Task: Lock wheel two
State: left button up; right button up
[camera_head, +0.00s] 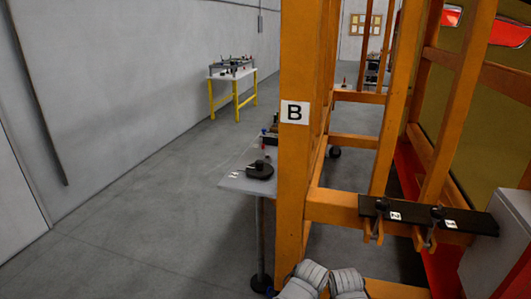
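A black bar (428,215) is mounted on a lower orange beam at the right. It carries two small white labels; the left one (395,216) looks like a 2 and the right one (450,224) looks like a 1. A dark knob (382,204) sits beside the left label and another (437,212) beside the right one. Small orange prongs hang below the bar. Whether either is locked I cannot tell. Two pale grey rounded parts of my own body show at the bottom centre. Neither gripper can be made out.
A tall orange post (297,180) with a B sign (294,112) stands close ahead. A grey table (237,182) holding a black object (259,170) is behind it. A grey box (498,245) is at lower right. The floor at left is clear.

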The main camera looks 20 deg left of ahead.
aim_at(267, 155)
jog(key=i+j+z, duration=0.15)
jog(key=i+j, duration=0.2)
jog(key=i+j+z, duration=0.15)
jog(key=i+j, duration=0.15)
jog(key=j, duration=0.2)
jog(key=i+j+z, duration=0.15)
jog(key=i+j, duration=0.15)
jog(key=j, duration=0.15)
